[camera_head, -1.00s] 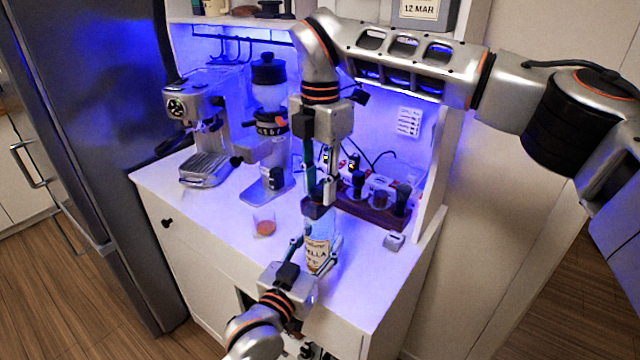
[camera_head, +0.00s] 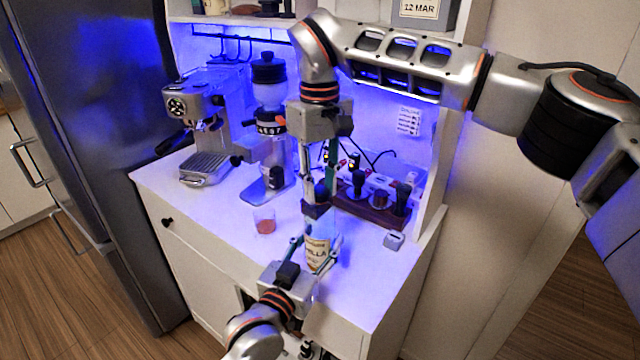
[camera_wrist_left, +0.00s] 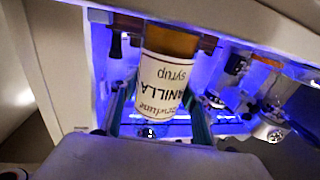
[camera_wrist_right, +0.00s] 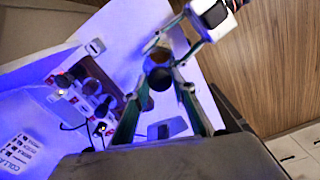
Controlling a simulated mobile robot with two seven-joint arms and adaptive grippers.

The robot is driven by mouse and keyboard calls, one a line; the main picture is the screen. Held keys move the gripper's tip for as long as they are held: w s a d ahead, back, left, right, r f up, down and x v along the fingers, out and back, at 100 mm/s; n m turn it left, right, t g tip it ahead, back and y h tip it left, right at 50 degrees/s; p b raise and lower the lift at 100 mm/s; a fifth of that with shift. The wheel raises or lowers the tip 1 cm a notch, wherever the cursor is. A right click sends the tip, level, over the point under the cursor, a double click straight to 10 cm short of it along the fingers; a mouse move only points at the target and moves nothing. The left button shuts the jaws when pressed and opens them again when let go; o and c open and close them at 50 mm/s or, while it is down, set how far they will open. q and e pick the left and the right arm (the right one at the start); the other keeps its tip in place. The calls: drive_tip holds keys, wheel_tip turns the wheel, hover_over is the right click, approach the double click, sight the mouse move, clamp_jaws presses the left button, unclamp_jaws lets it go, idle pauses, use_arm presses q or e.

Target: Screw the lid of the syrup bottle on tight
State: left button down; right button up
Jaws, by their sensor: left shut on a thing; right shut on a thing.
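The syrup bottle (camera_head: 317,254) stands upright near the front of the white counter, with a cream vanilla label. The label shows upside down in the left wrist view (camera_wrist_left: 163,88). My left gripper (camera_head: 314,246) comes from the front and is shut around the bottle's body. My right gripper (camera_head: 318,198) points down from above and is shut on the dark lid (camera_head: 317,211) at the bottle's top. The lid shows as a dark round shape between the right fingers in the right wrist view (camera_wrist_right: 159,78). The fingers partly hide the lid; its thread is not visible.
A glass with amber liquid (camera_head: 264,226) stands left of the bottle. Behind are a grinder (camera_head: 270,125) and an espresso machine (camera_head: 203,135). A dark wooden rack (camera_head: 372,217) with tools is at the right, and a small grey box (camera_head: 394,240) stands in front of it.

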drive_tip(key=shift+m, duration=0.8)
drive_tip(key=o, duration=1)
drive_tip(key=shift+c, duration=0.2)
drive_tip(key=shift+r, duration=0.1)
drive_tip(key=shift+r, duration=2.2)
drive_tip(key=shift+n, duration=0.3)
drive_tip(key=shift+c, duration=0.4)
